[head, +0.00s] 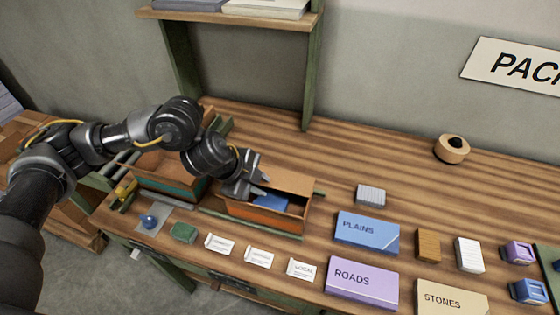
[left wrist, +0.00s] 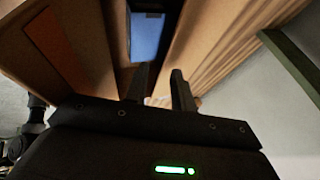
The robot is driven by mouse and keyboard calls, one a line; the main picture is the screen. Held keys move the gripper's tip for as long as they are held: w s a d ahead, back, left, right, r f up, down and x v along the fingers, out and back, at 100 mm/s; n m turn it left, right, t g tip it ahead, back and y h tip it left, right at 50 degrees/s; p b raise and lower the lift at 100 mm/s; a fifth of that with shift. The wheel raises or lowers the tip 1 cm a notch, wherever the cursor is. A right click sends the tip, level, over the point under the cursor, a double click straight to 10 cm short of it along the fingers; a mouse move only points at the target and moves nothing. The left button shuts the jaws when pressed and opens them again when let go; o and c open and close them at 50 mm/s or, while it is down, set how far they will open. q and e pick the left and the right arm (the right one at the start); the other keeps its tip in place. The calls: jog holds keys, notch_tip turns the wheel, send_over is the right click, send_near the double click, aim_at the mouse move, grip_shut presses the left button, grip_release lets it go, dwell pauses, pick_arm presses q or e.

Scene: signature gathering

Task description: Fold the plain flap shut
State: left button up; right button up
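A cardboard box (head: 293,224) with an orange band stands open on the wooden bench, with a blue item (head: 271,201) inside. A plain cardboard flap (head: 288,181) stands up along its far side. My left gripper (head: 259,174) is over the left part of the box, close to this flap. Whether it touches the flap I cannot tell. In the left wrist view its two fingers (left wrist: 161,80) are apart with nothing clearly between them. Cardboard panels flank the blue item (left wrist: 148,35) there; the left panel (left wrist: 88,55) bears an orange-brown patch. My right gripper is not in view.
A second open box (head: 165,188) with a teal band stands to the left. Blue PLAINS (head: 366,230), purple ROADS (head: 362,284) and cream STONES (head: 455,300) boxes lie to the right. A tape roll (head: 452,149) is at the back. Small cards (head: 259,257) line the front edge.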

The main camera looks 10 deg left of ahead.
pick_arm(q)
jog(key=shift+s+a+r+p, duration=0.1)
jog(key=shift+s+a+p, duration=0.45)
jog(key=shift+s, duration=0.4)
jog(key=shift+s+a+p, duration=0.45)
jog(key=shift+s+a, duration=0.2)
jog(key=shift+s, duration=0.25)
jog(key=shift+p, duration=0.3)
